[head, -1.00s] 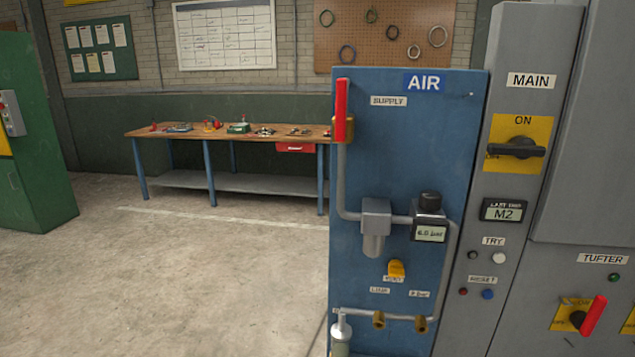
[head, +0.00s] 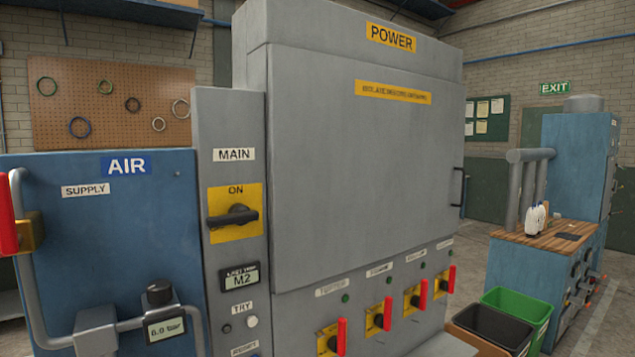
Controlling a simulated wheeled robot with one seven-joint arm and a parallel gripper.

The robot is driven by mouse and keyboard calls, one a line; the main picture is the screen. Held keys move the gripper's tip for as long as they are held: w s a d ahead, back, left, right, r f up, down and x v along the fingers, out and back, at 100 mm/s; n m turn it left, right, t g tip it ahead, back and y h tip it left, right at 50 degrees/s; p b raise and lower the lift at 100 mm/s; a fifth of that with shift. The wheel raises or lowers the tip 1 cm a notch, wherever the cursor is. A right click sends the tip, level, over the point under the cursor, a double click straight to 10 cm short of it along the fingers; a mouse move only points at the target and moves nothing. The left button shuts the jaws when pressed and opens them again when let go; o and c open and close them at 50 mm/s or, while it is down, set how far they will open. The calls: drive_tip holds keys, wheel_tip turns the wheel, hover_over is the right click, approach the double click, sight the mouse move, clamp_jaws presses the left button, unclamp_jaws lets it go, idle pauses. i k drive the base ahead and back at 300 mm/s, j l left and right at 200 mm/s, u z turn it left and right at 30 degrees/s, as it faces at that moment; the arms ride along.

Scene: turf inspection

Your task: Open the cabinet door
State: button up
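The grey power cabinet (head: 345,45) stands in the middle of the head view under a yellow POWER label. Its large grey door (head: 365,190) looks shut, with a yellow warning strip near the top. A dark vertical handle (head: 459,188) sits at the door's right edge. Left of the door, the MAIN panel (head: 231,120) carries a black rotary switch (head: 233,216) on a yellow plate, with its bar roughly level by the word ON. Several red-handled switches (head: 342,336) line the panel below the door. My gripper is not in view.
The blue AIR panel (head: 100,240) with pipes and a gauge stands at the left. Green and black bins (head: 520,305) stand at the lower right, beside a wood-topped blue bench (head: 545,238). Some grey floor shows between cabinet and bench.

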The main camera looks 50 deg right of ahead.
sight(366, 160)
drive_tip(key=z, duration=1.2)
